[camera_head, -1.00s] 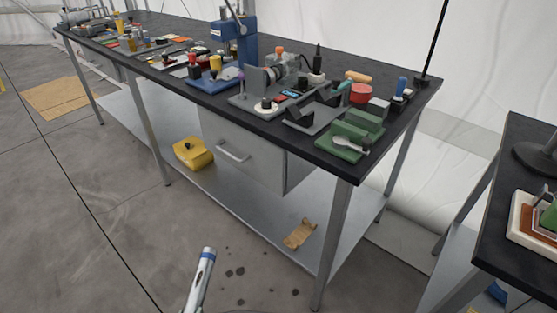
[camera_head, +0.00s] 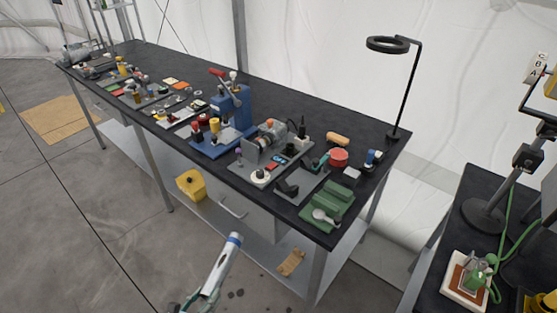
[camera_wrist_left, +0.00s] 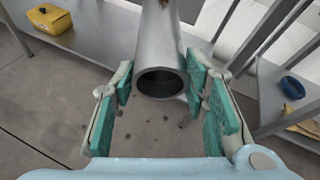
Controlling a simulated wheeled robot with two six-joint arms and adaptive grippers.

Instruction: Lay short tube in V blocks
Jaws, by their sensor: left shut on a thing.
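The short tube (camera_head: 220,265) is a silver cylinder with a blue band near its upper end. It is tilted in front of the bench, apart from it. My left gripper (camera_head: 190,303) is shut on its lower part at the bottom edge of the head view. The left wrist view shows the tube's hollow end (camera_wrist_left: 161,84) between the teal pads of the left gripper (camera_wrist_left: 160,105). Dark V blocks (camera_head: 287,188) stand on a grey plate (camera_head: 304,183) near the bench's right end. My right gripper is not in view.
A black lamp (camera_head: 404,90) stands at the back. Open floor lies in front.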

